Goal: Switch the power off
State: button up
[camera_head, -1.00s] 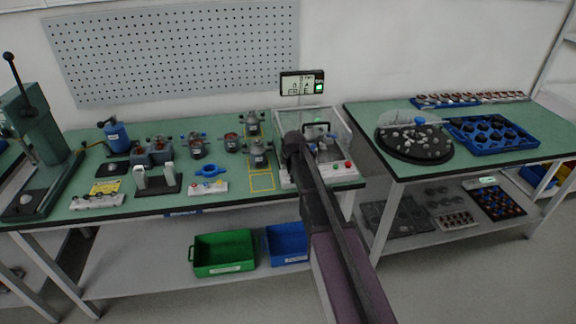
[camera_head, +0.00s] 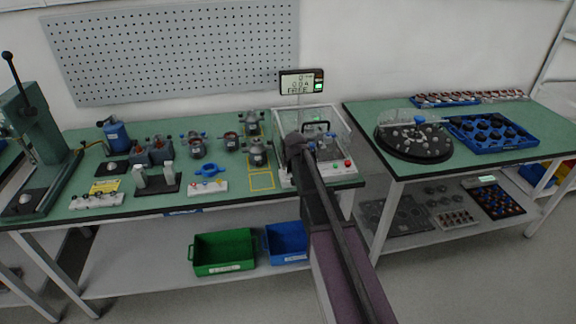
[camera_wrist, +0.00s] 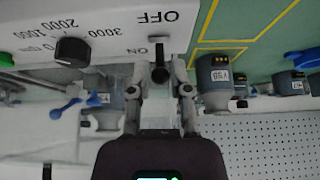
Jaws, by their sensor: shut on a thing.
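The power switch (camera_wrist: 159,72) is a small dark lever with a rounded tip on the white panel of the test stand (camera_wrist: 110,15). In the wrist view, it lies on the side of the ON label, away from the OFF label. My gripper (camera_wrist: 162,86) is shut on the lever, with one finger on each side of it. In the head view, the test stand (camera_head: 350,172) stands at the right end of the left bench under a clear cover. There my arm hides the switch and my fingertips.
A speed knob (camera_wrist: 72,52) and a green button (camera_wrist: 6,59) are on the same panel. A display (camera_head: 302,82) stands behind the stand. Stators (camera_head: 257,155) and small fixtures fill the bench to the left. A gap separates the right bench (camera_head: 470,165).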

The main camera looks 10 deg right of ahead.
jog(key=shift+s, duration=0.55)
jog(key=shift+c, duration=0.2)
jog(key=shift+s, duration=0.1)
grip_shut()
jog(key=o, duration=0.5)
grip_release()
jog(key=shift+o, duration=0.2)
jog(key=shift+r, duration=0.1)
jog(key=p+v, duration=0.5)
jog(key=v, duration=0.1)
